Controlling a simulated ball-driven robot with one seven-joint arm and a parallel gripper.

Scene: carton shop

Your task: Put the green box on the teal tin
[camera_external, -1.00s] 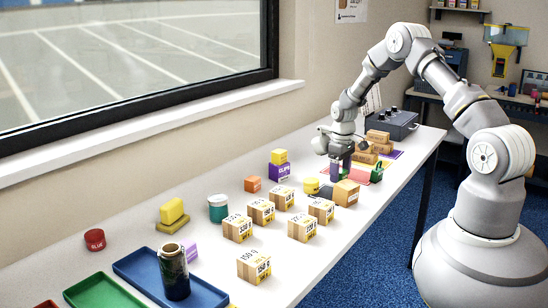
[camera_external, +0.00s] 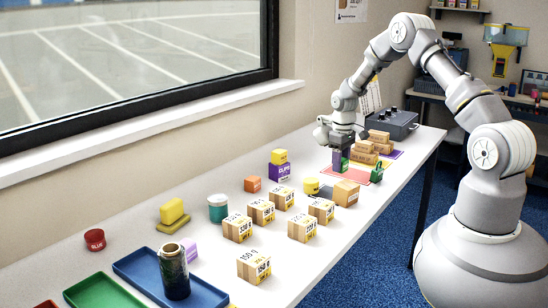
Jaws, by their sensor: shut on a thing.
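The teal tin (camera_external: 218,208), with a white lid, stands upright on the white table left of the middle. My gripper (camera_external: 341,162) is above the far part of the table, by the red mat. It is shut on a small green box (camera_external: 345,163), which shows only partly beside a dark purple finger. The green box appears to be just above the mat; the exact gap is hard to tell. The tin is well to the left of and nearer the camera than my gripper.
Several labelled cartons (camera_external: 302,228) stand in front. An orange block (camera_external: 252,184), a purple box (camera_external: 279,171) with a yellow block on top and a yellow tin (camera_external: 312,186) lie between tin and gripper. A dark green object (camera_external: 377,174) and stacked brown boxes (camera_external: 366,158) are close right.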

